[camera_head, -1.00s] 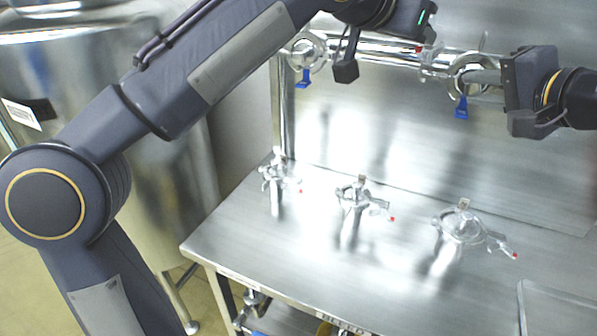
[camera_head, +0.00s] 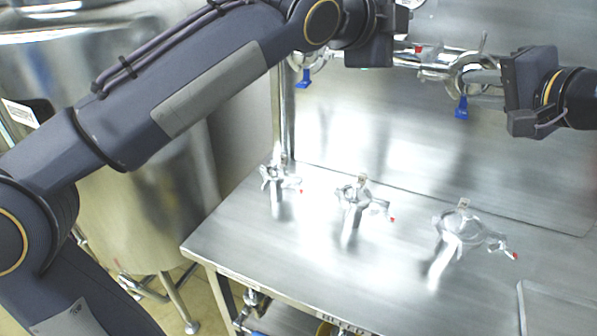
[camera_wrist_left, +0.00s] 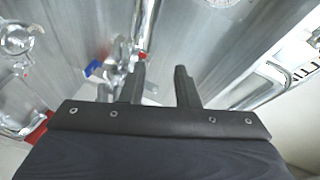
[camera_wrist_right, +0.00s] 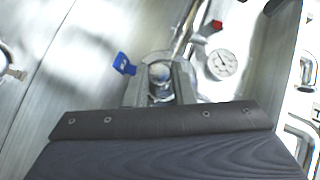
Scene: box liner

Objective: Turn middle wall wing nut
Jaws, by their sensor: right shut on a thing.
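The wall pipe carries a middle clamp with a red-tipped wing nut (camera_head: 419,49), just right of my left gripper (camera_head: 404,15) in the head view. In the left wrist view my left gripper (camera_wrist_left: 160,80) has its two fingers apart, pointing towards the pipe. The red-tipped part (camera_wrist_left: 141,57) shows just beyond the left finger, which partly covers the metal fittings. I cannot tell whether the finger touches them. My right gripper (camera_wrist_right: 160,82) is shut on the silver pipe fitting (camera_wrist_right: 160,72) beside a blue handle (camera_wrist_right: 124,64). This fitting (camera_head: 468,78) also shows in the head view.
A steel table (camera_head: 310,240) below holds three standing clamps with red-tipped nuts: left (camera_head: 275,177), middle (camera_head: 354,195) and right (camera_head: 461,228). Another blue-handled fitting (camera_head: 303,77) is further left on the pipe. A steel tank (camera_head: 150,215) stands at the left.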

